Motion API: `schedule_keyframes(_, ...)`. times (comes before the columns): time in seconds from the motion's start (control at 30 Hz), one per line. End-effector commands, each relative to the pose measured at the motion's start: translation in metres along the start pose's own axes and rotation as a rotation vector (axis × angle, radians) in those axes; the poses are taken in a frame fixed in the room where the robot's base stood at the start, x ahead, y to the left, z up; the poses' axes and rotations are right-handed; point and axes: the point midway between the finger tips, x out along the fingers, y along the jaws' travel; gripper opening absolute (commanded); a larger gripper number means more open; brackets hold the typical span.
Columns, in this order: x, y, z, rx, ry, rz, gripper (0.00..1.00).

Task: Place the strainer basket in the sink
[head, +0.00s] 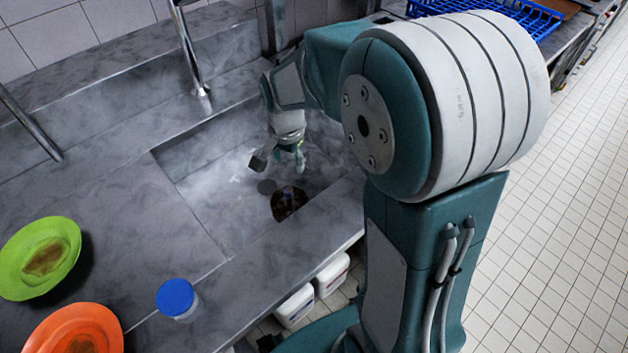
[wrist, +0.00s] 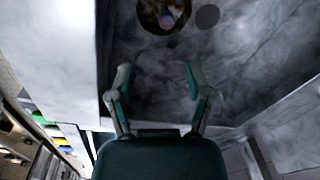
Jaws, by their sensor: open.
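The strainer basket (head: 289,205) looks like a dark brown round bowl with small scraps in it, one bluish. It rests on the floor of the sink (head: 215,175), beside a grey round drain (head: 266,187). My gripper (head: 279,163) is inside the sink, just behind the basket in the head view, open and empty. In the wrist view my gripper's fingers (wrist: 158,80) are spread apart. The basket (wrist: 165,14) shows at the top edge, partly cut off and clear of the fingers, with the drain (wrist: 207,16) to its right.
A faucet (head: 190,50) stands behind the sink. A green plate (head: 66,238) and an orange plate (head: 60,318), both with brown food residue, lie on the left counter. A blue-lidded jar (head: 177,298) stands near the front edge. A blue rack (head: 490,15) is at the back right.

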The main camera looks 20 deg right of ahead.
Motion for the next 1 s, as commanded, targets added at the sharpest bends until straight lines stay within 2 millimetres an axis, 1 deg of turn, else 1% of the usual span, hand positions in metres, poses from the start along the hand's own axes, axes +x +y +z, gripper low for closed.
schedule_keyframes(0.03, -0.016, 0.006, 0.005, -0.046, 0.018, -0.022, 0.66)
schedule_keyframes(0.2, -0.056, 0.027, 0.022, -0.208, 0.074, -0.074, 0.66)
schedule_keyframes(0.4, -0.093, 0.055, 0.045, -0.397, 0.148, -0.123, 0.66)
schedule_keyframes(0.5, -0.108, 0.07, 0.057, -0.49, 0.19, -0.143, 0.66)
schedule_keyframes(0.7, -0.13, 0.101, 0.082, -0.676, 0.281, -0.173, 0.66)
schedule_keyframes(0.9, -0.14, 0.127, 0.102, -0.83, 0.361, -0.185, 0.66)
schedule_keyframes(1.0, -0.141, 0.133, 0.107, -0.871, 0.382, -0.186, 0.66)
